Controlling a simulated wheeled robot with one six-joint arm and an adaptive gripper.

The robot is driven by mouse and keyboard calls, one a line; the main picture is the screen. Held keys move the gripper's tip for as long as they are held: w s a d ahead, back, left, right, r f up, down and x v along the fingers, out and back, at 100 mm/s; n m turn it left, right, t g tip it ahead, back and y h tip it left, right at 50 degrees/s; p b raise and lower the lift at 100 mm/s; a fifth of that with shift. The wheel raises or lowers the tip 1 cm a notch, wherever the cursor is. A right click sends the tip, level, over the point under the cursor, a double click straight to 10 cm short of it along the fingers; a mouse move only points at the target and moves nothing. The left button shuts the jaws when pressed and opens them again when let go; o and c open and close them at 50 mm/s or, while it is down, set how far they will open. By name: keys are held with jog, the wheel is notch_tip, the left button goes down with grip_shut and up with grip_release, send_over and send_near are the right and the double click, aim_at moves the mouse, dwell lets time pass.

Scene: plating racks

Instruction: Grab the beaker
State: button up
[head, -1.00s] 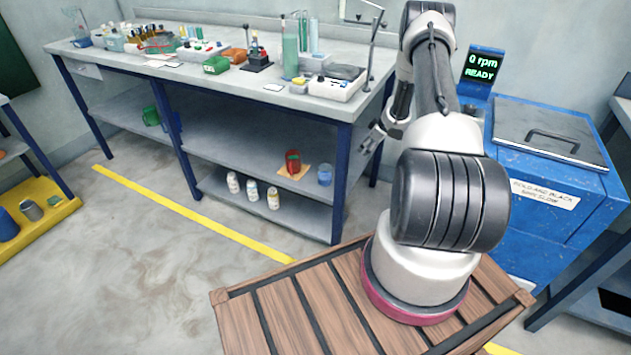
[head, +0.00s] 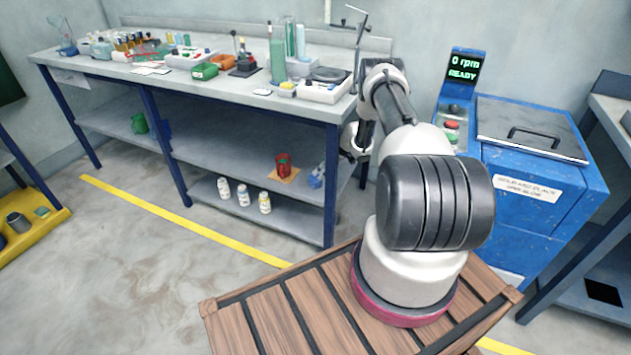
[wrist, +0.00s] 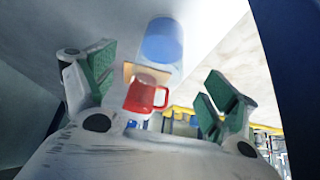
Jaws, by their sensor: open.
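The beaker (head: 315,181) is a clear glass with blue content on the middle shelf of the bench, near its right end. In the wrist view the beaker (wrist: 162,45) shows just beyond and above the space between the fingers. My gripper (wrist: 158,80) is open and empty, with green pads on its spread fingers. In the head view my gripper reaches in at the bench's right end, partly hidden by the blue leg. It is close to the beaker; I cannot tell whether they touch.
A red handled jug (head: 284,166) on a tan square stands left of the beaker; it shows also in the wrist view (wrist: 146,94). The blue bench leg (head: 331,190) is close to the arm. White bottles (head: 243,194) stand on the bottom shelf. A blue machine (head: 535,190) stands right.

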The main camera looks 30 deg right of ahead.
aim_at(315, 178)
jog(key=x, duration=0.5)
jog(key=shift+w+a, duration=0.35)
jog(key=shift+w, duration=0.1)
jog(key=c, duration=1.2)
